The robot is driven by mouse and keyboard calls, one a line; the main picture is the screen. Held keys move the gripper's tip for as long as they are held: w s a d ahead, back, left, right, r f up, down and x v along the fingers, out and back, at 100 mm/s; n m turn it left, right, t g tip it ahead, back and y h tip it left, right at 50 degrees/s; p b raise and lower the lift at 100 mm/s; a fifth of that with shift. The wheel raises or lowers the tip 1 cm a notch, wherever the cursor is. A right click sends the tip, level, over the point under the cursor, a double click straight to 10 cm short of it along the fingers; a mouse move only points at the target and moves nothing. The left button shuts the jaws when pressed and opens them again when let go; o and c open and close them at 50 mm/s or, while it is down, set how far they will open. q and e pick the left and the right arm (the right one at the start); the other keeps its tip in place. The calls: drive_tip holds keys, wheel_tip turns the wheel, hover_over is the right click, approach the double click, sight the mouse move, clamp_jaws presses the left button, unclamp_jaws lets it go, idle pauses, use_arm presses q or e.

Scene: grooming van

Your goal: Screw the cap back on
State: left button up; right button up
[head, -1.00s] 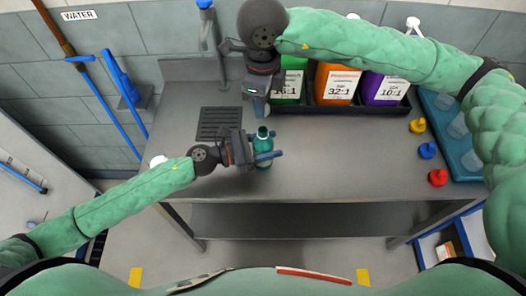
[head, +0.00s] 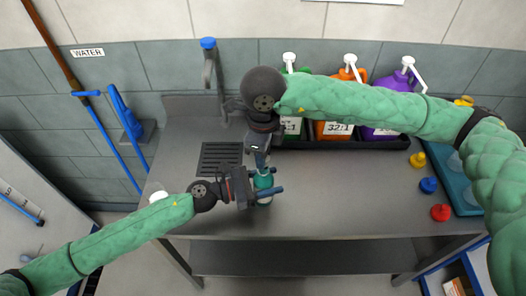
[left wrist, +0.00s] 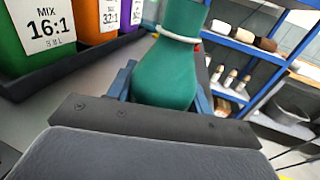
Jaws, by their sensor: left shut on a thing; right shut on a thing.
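A teal bottle (head: 264,183) stands upright on the steel counter (head: 330,200). My left gripper (head: 268,190) is shut around its body; the bottle (left wrist: 165,75) fills the middle of the left wrist view, its upper end cut off by the frame edge. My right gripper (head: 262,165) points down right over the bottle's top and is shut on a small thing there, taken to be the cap. The cap itself is hidden by the fingers, so I cannot tell whether it touches or sits straight on the neck.
A black rack (head: 350,143) behind holds green (head: 291,128), orange (head: 335,130) and purple (head: 385,130) pump jugs. Yellow (head: 417,160), blue (head: 428,185) and red (head: 440,212) caps stand at right beside a blue tray (head: 465,200). A tap (head: 209,65) and drain grate (head: 220,157) are at left. The front middle counter is clear.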

sight(263, 184)
drive_tip(key=shift+f, duration=0.85)
drive_tip(key=shift+f, duration=0.6)
idle(0.4)
drive_tip(key=m, duration=2.9)
drive_tip(key=o, duration=0.9)
